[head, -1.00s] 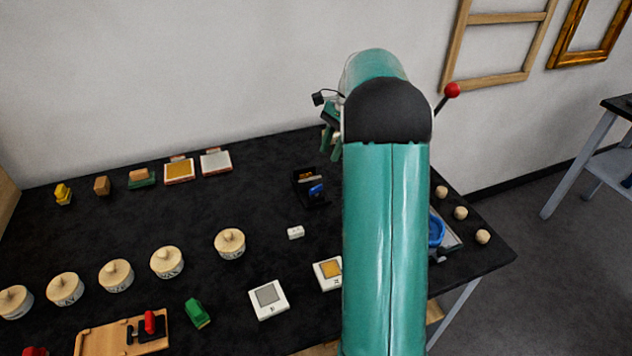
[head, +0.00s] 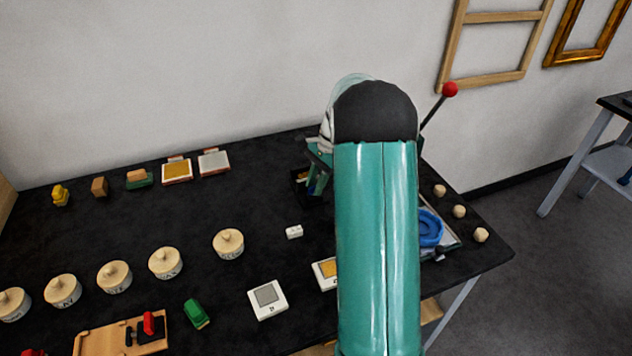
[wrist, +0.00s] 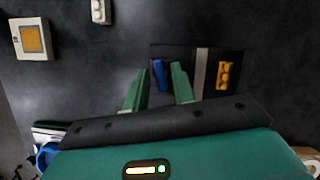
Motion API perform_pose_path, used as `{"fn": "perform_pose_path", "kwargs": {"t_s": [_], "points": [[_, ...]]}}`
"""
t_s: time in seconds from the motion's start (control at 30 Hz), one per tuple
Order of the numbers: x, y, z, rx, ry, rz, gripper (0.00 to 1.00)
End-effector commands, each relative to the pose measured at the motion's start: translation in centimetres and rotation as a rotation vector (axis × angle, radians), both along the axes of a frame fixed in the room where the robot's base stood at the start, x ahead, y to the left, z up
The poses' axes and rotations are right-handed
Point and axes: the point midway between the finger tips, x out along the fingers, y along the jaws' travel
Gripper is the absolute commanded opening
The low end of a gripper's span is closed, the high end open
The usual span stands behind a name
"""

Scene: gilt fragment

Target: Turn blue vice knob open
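A blue piece (wrist: 159,75), which looks like the vice knob, stands at the left end of a black fixture (wrist: 200,58) with a pale bar across it. My gripper (wrist: 160,68) is open. Its two green fingers are on either side of the blue piece in the wrist view. I cannot tell whether they touch it. In the head view my gripper (head: 318,172) is over the black fixture (head: 299,192), and my arm and fingers hide most of it.
An orange piece (wrist: 225,75) sits at the fixture's other end. A small white block (head: 294,232) and two square tiles lie nearer. A blue round dish (head: 429,228) is right of my arm. Lidded round pots (head: 228,243) stand left. Open black tabletop lies between.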

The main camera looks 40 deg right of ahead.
Motion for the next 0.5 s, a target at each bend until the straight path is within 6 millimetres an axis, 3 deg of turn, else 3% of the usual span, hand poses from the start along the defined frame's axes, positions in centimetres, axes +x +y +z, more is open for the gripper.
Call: {"fn": "perform_pose_path", "kwargs": {"t_s": [0.03, 0.1, 0.13, 0.5], "points": [[0.0, -0.01, 0.03, 0.0, 0.0, 0.0, 0.15], [0.0, -0.02, 0.03, 0.0, 0.0, 0.0, 0.01], [0.0, -0.02, 0.03, 0.0, 0.0, 0.0, 0.0], [0.07, -0.06, 0.05, -0.001, -0.001, 0.031, 0.0]]}}
